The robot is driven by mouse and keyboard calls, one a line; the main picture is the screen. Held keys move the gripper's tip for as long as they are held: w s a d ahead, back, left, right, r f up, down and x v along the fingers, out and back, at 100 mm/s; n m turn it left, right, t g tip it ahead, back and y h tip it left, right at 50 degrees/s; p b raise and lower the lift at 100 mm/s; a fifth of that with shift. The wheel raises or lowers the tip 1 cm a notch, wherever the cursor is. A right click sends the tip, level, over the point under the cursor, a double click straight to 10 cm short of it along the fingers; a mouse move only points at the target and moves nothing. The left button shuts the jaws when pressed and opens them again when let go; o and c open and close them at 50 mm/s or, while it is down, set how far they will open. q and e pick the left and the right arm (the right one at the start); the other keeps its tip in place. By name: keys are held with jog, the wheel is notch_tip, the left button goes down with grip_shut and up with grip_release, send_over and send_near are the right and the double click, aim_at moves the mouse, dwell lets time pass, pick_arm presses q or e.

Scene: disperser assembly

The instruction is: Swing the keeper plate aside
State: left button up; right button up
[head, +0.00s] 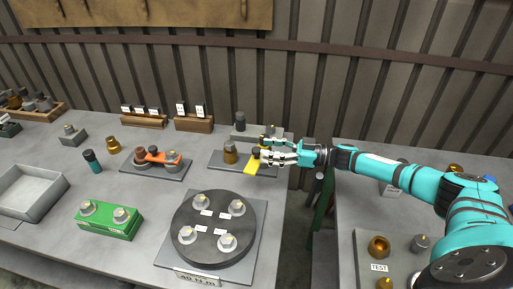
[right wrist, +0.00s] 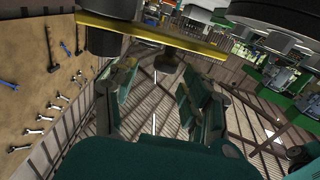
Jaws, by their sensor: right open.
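A yellow plate (head: 251,167), which looks like the keeper plate, sits on a grey base plate (head: 216,160) near the table's right edge. A brass-coloured cylinder (head: 230,153) stands beside it, and a dark knob (head: 256,153) is at its far end. My right gripper (head: 268,151) is open at the plate's right side, with its fingers pointing left; whether it touches is unclear. In the right wrist view the yellow plate (right wrist: 150,36) crosses above the open, empty fingers (right wrist: 163,92). My left gripper is not in view.
An orange bar (head: 157,157) with round posts lies on another base to the left. A dark round disc (head: 213,250) with bolts stands in front. A green block (head: 108,221) and grey tray (head: 28,190) are farther left. A gap separates the right table (head: 345,205).

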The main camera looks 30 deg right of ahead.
jog(key=v, duration=0.7)
jog(key=shift+c, duration=0.3)
